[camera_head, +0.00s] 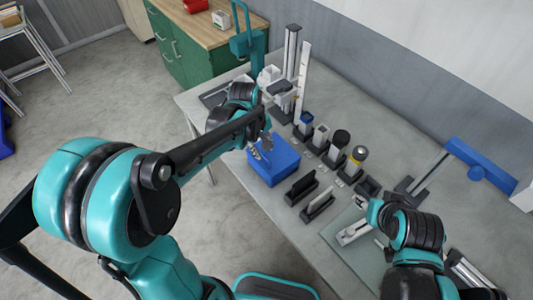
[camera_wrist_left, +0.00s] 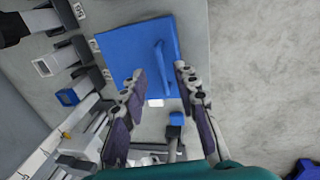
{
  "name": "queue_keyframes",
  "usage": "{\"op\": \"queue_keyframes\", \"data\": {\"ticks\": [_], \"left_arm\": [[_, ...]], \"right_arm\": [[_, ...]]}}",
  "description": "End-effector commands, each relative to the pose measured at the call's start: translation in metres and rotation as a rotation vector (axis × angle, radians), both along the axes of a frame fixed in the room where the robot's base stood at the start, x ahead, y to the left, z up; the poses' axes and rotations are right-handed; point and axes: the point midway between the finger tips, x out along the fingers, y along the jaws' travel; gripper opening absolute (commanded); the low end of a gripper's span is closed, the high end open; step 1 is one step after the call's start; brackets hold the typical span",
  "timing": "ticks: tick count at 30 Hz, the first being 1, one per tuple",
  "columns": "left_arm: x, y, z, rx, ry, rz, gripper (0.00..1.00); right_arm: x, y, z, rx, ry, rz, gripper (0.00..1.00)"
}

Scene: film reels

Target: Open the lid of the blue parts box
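The blue parts box (camera_head: 282,164) stands near the table's front edge, and its lid looks shut. It also fills the top middle of the left wrist view (camera_wrist_left: 125,42), where a raised blue bar (camera_wrist_left: 161,65) shows on its top. My left gripper (camera_head: 263,148) is over the box, partly covering it in the head view. In the left wrist view its two fingers (camera_wrist_left: 160,75) are spread, with the bar between their tips; I cannot tell whether they touch it. My right gripper (camera_head: 357,230) is low at the right over the table, and its fingers are too small to read.
Two dark slotted holders (camera_head: 317,203) stand right of the box. A tall grey stand (camera_head: 289,60) rises behind the box. A pale green mat (camera_head: 340,254) lies at the right.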

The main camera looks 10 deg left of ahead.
Motion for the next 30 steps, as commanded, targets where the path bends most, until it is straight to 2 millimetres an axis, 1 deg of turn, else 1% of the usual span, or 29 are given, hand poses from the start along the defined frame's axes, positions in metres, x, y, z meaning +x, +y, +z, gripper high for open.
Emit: {"op": "queue_keyframes", "data": {"ticks": [1, 3, 7, 11, 18, 19, 20, 21, 22, 30], "left_arm": [[0.002, -0.001, -0.012, 0.000, 0.000, -0.001, 0.30], [0.003, -0.002, -0.022, 0.001, -0.001, -0.001, 0.30], [0.006, -0.004, -0.037, 0.000, -0.001, 0.000, 0.30], [0.007, -0.005, -0.042, 0.000, -0.002, -0.001, 0.30], [0.007, -0.005, -0.043, 0.000, -0.002, -0.001, 0.30], [0.007, -0.005, -0.043, 0.000, -0.002, -0.001, 0.25], [0.007, -0.005, -0.043, 0.000, -0.002, -0.001, 0.17], [0.007, -0.005, -0.043, 0.000, -0.002, -0.001, 0.06], [0.007, -0.005, -0.043, 0.000, -0.002, -0.001, 0.00], [0.007, -0.005, -0.042, 0.002, 0.001, -0.001, 0.00]], "right_arm": [[0.000, 0.000, -0.005, 0.000, 0.000, 0.000, 0.40], [0.000, 0.000, -0.008, 0.000, 0.000, 0.000, 0.40], [0.000, 0.000, -0.012, 0.000, 0.000, 0.000, 0.40], [0.000, 0.000, -0.013, 0.000, 0.000, 0.000, 0.40], [0.000, 0.000, -0.013, 0.000, 0.000, 0.000, 0.40], [0.000, 0.000, -0.013, 0.000, 0.000, 0.000, 0.40], [0.000, 0.000, -0.013, 0.000, 0.000, 0.000, 0.40], [0.000, 0.000, -0.013, 0.000, 0.000, 0.000, 0.40], [0.000, 0.000, -0.013, 0.000, 0.000, 0.000, 0.40], [0.000, 0.000, -0.013, 0.000, 0.000, 0.000, 0.40]]}}
